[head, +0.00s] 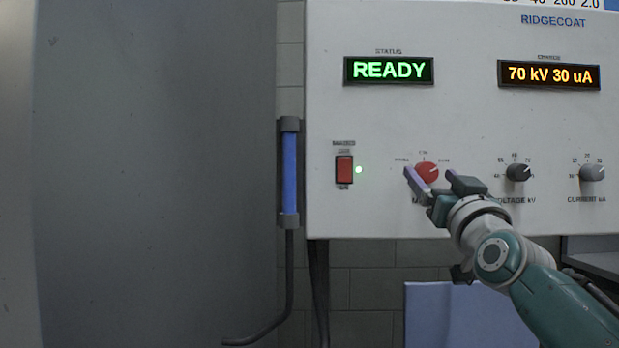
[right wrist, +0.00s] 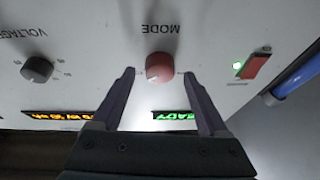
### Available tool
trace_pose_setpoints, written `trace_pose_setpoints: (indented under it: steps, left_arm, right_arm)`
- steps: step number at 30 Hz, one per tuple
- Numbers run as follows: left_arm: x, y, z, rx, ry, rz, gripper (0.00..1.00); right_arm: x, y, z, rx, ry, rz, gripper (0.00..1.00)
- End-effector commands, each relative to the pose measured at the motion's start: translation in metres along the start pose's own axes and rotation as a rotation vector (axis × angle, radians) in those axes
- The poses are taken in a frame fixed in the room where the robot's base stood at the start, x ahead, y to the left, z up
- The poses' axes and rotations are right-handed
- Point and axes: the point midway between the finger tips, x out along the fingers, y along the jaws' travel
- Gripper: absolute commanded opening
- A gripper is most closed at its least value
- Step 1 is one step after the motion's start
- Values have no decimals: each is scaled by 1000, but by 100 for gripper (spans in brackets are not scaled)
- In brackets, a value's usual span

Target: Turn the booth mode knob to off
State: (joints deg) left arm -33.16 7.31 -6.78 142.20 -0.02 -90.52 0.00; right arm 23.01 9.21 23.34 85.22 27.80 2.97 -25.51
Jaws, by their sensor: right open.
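The red mode knob (head: 428,171) is on the white control panel. Its pale pointer mark is turned to the upper right in the head view; the small labels around it are too small to read surely. My right gripper (head: 431,177) is open in front of the knob. In the right wrist view the knob (right wrist: 160,66) appears between the two spread fingertips (right wrist: 159,73), with a visible gap on each side. The word MODE shows beside it, upside down. My left gripper is not in view.
A red switch (head: 344,169) with a lit green lamp (head: 359,169) is to the left. The status display (head: 389,70) reads READY. A blue tube (head: 290,172) runs beside the panel.

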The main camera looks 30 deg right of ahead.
Motion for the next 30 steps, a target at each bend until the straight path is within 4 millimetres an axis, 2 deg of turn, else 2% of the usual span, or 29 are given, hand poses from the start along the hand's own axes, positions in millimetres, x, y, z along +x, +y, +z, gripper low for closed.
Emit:
trace_pose_setpoints:
  steps: [10,30]
  left_arm:
    - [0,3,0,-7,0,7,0]
    - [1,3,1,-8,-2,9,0]
  right_arm:
    - [5,0,0,0,0,0,78]
    - [4,0,0,0,0,0,2]
